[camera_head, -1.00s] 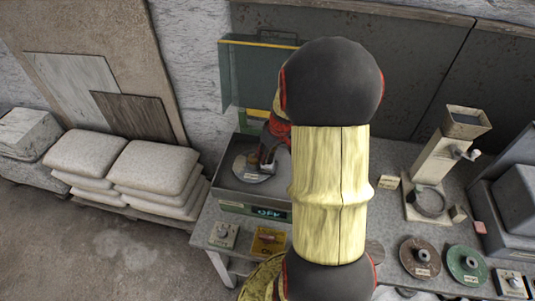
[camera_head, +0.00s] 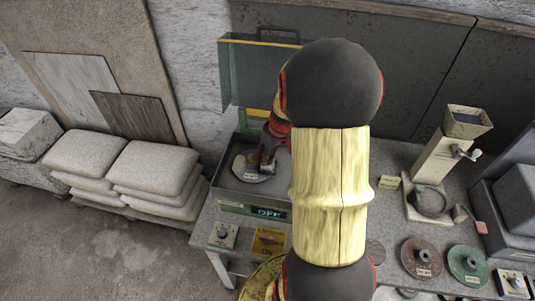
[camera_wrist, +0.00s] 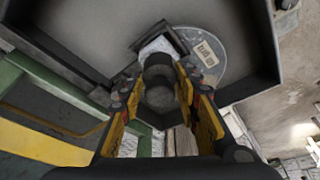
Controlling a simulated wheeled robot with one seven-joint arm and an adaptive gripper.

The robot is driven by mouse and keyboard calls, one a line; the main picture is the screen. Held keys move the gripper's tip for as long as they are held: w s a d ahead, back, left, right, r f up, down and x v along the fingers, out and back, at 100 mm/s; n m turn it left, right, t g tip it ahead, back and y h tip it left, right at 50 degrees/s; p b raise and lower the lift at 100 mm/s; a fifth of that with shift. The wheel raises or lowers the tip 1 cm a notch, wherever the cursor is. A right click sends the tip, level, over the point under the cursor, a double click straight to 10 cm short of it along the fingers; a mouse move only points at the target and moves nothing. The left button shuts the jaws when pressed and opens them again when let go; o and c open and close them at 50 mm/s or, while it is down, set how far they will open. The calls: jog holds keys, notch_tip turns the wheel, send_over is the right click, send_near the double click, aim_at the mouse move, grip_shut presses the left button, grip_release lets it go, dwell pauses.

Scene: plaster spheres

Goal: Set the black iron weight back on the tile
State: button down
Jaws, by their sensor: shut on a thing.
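My gripper (camera_wrist: 160,100) is inside an open grey metal tray at the back of the bench, left of my arm in the head view (camera_head: 266,160). Its yellow-padded fingers are shut on a dark cylindrical thing, the black iron weight (camera_wrist: 160,72). Beside and beyond the weight lies a pale grey round plate with a paper label (camera_wrist: 208,52), which also shows in the tray in the head view (camera_head: 246,168). A whitish lump (camera_wrist: 157,46) sits by the weight. Whether the weight touches the plate is unclear. I cannot pick out the tile with certainty.
The tray's raised teal lid (camera_head: 240,75) stands behind it. A display (camera_head: 268,212) reads OFF at its front. A brown disc (camera_head: 420,257) and green disc (camera_head: 468,264) lie at right, near a beige mill (camera_head: 435,160). Stacked sacks (camera_head: 150,170) stand left of the bench.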

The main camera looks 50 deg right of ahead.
jog(key=c, duration=1.3)
grip_release()
jog(key=shift+c, duration=0.2)
jog(key=shift+o, duration=0.5)
jog(key=shift+f, duration=0.15)
jog(key=shift+r, duration=0.2)
jog(key=shift+r+p, duration=0.9)
jog(key=shift+r, duration=1)
